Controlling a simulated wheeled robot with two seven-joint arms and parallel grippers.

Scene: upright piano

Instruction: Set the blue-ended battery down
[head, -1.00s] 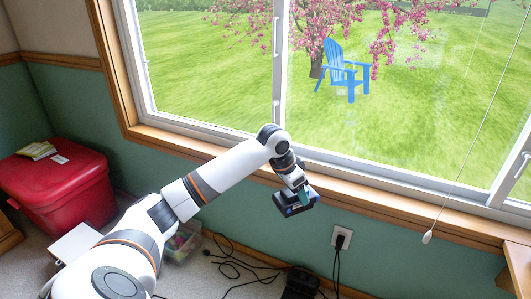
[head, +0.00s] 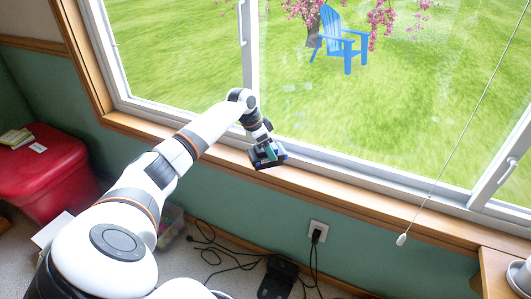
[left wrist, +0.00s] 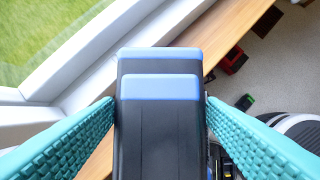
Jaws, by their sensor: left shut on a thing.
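The blue-ended battery (left wrist: 160,135) is a black block with blue bands at its far end. In the left wrist view it sits between the two teal ribbed pads of my left gripper (left wrist: 159,104), which is shut on it. In the head view my left gripper (head: 266,147) holds the battery (head: 266,160) in front of the window, over the wooden sill (head: 330,189). I cannot tell whether the battery touches the sill. My right gripper is not in view.
A red bin (head: 45,175) with booklets on its lid stands at the left. Black cables and a black device (head: 278,278) lie on the floor below an outlet (head: 317,230). A blind cord (head: 403,239) hangs at the right.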

